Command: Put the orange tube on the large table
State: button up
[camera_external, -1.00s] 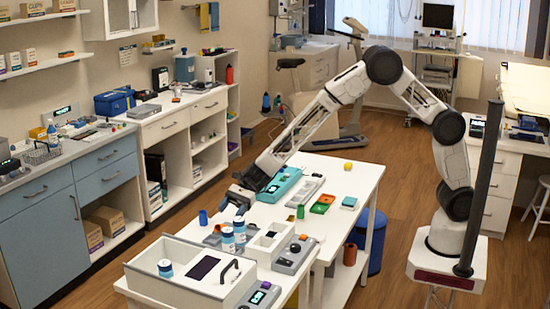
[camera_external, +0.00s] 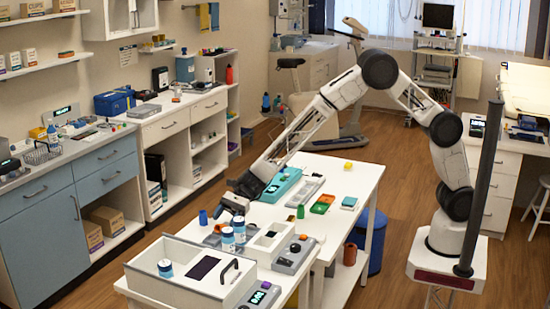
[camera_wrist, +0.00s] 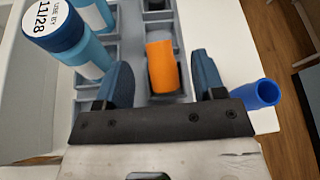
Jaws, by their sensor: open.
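I cannot make out the tube clearly there.
Blue-capped bottles (camera_wrist: 62,28) stand left of the fingers. A blue cup (camera_wrist: 262,93) stands close to the right finger. A teal case (camera_external: 281,185), green and orange trays (camera_external: 323,204) and a white box (camera_external: 190,284) take up room; the table's far right part is mostly clear.

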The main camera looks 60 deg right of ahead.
jog(key=shift+x, duration=1.95)
jog(key=c, duration=1.1)
jog(key=shift+o, duration=0.2)
jog(key=shift+r, duration=0.15)
jog(key=shift+r, duration=4.9)
jog(key=shift+s+r, duration=0.1)
jog(key=shift+r, duration=0.05)
